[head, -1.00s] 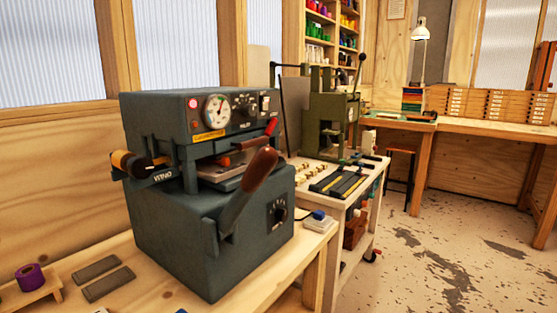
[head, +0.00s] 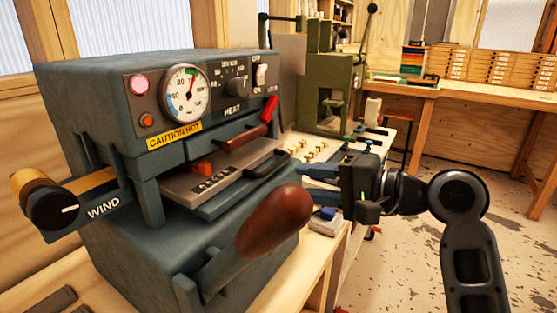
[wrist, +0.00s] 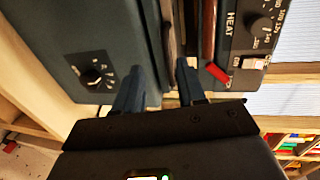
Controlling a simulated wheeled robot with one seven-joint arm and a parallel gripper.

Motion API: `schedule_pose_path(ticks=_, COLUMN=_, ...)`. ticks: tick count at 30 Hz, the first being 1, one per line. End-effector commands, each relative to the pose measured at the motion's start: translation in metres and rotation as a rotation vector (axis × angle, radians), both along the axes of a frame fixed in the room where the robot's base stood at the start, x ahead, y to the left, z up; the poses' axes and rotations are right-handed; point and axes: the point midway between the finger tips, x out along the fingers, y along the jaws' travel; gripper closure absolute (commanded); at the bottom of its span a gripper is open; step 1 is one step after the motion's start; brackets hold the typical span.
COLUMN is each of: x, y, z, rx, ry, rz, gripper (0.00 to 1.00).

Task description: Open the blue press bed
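The blue-grey press (head: 125,110) stands on a wooden bench. Its bed (head: 190,187), a flat plate carrying a row of type and an orange block, lies in the slot under the heated head. A dark handle (head: 270,164) sticks out at the bed's front right. My gripper (head: 304,182) is just right of the handle, fingers pointing at the press. In the wrist view my gripper (wrist: 160,70) has its fingers apart, with the bed's edge region between and beyond them. I cannot tell whether they touch the handle.
A big brown-knobbed lever (head: 272,220) rises in front of the press, left of my gripper. A red-tipped lever (head: 250,133) sits above the bed. The WIND knob (head: 52,200) juts out left. A green press (head: 335,90) stands behind. Open floor (head: 400,265) lies right.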

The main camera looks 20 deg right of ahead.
Motion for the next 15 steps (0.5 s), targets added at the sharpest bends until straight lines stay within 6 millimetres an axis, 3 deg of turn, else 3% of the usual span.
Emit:
schedule_pose_path(ticks=5, x=0.005, y=0.0, z=0.009, rx=0.003, ry=0.009, rz=0.022, gripper=0.6)
schedule_pose_path(ticks=15, x=0.043, y=0.028, z=-0.001, rx=0.001, ry=0.01, rz=0.023, gripper=0.6)
